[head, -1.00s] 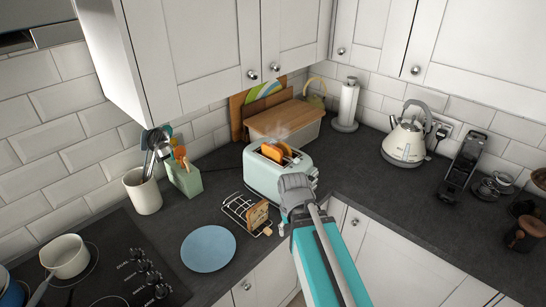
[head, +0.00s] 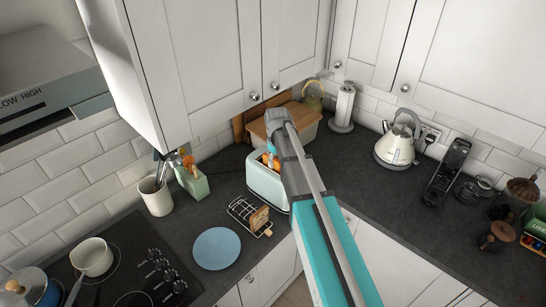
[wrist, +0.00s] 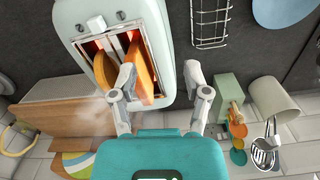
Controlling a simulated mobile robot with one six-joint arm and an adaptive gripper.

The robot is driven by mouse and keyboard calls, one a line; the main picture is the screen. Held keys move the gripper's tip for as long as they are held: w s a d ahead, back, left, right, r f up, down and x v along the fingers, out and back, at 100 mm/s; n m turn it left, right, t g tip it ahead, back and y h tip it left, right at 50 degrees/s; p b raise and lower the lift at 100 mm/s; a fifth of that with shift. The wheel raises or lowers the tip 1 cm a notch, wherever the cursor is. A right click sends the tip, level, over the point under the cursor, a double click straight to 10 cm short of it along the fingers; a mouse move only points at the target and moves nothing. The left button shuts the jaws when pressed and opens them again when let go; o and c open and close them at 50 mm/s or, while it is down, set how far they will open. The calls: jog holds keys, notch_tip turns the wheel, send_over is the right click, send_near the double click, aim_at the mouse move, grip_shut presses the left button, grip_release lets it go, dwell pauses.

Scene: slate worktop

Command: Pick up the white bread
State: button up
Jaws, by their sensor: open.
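Two browned bread slices stand in the slots of the pale mint toaster (wrist: 66,25): a left slice (wrist: 105,72) and a right slice (wrist: 141,72) in the wrist view. My gripper (wrist: 160,75) is open and empty near the toaster. Its left finger overlaps the right slice in the picture; its right finger is over bare worktop. I cannot tell whether it touches. In the head view my arm hides much of the toaster (head: 262,184) and its slices. Another slice, pale with a brown crust (head: 260,218), stands in the wire rack (head: 240,209). Which is the white bread is unclear.
A blue plate (head: 215,248) lies in front of the rack. A wooden-lidded bread bin (head: 296,122) stands behind the toaster. A green utensil holder (head: 194,181) and cream crock (head: 157,198) are at left, a kettle (head: 395,148) at right. Wall cabinets hang above.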

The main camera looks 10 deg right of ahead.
jog(key=w+r+n+p, duration=0.2)
jog(key=w+r+p, duration=0.2)
jog(key=w+r, duration=0.2)
jog(key=shift+w+r+p, duration=0.2)
jog(key=shift+w+p, duration=0.2)
jog(key=shift+w, duration=0.4)
jog(key=shift+d+f, duration=0.1)
jog(key=shift+f, duration=0.05)
notch_tip(320, 180, down, 8)
jog(key=b, duration=0.8)
jog(key=shift+f+b, duration=0.2)
jog(key=shift+b, duration=0.15)
jog(key=shift+f, duration=0.1)
jog(key=shift+w+a+f+b, duration=0.1)
jog(key=shift+a+f+b, duration=0.05)
jog(key=shift+f+b, duration=1.15)
jog(key=shift+a+f+b, duration=0.1)
jog(key=shift+f+b, duration=1.1)
jog(key=shift+b, duration=0.1)
grip_shut()
